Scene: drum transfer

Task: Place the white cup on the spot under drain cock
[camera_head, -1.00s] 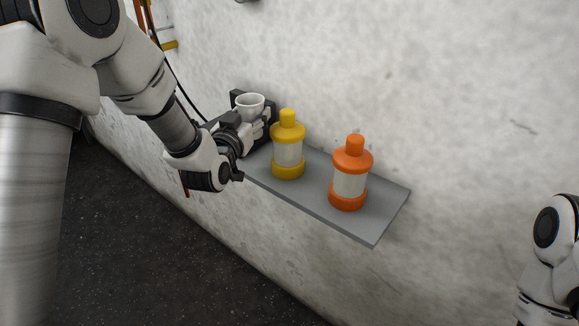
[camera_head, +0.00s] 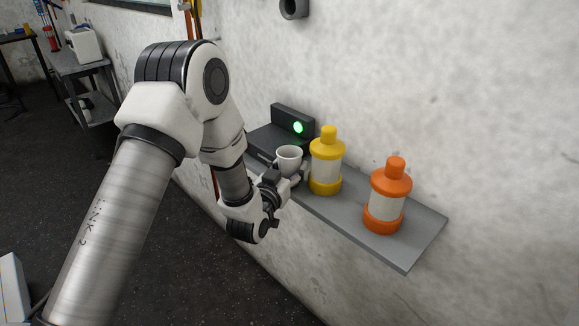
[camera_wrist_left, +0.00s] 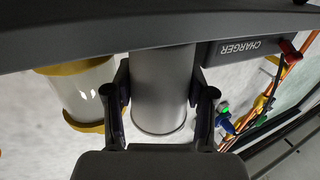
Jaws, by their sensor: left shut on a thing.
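The white cup (camera_head: 289,158) is upright at the shelf, left of the yellow bottle, in the head view. My left gripper (camera_head: 288,177) is shut around its side. In the left wrist view the cup (camera_wrist_left: 160,85) shows as a grey cylinder between the two fingers of my left gripper (camera_wrist_left: 162,100). I cannot tell whether the cup's base touches the shelf. A dark round pipe end (camera_head: 293,8) sticks out of the wall at the top; I cannot tell if it is the drain cock. No marked spot shows. My right gripper is out of view.
The grey shelf (camera_head: 415,242) bears the yellow bottle (camera_head: 327,172), close right of the cup, and the orange bottle (camera_head: 387,205). A black charger (camera_head: 290,120) with a green light stands behind the cup. A grey table (camera_head: 83,66) stands far left; dark floor lies open between.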

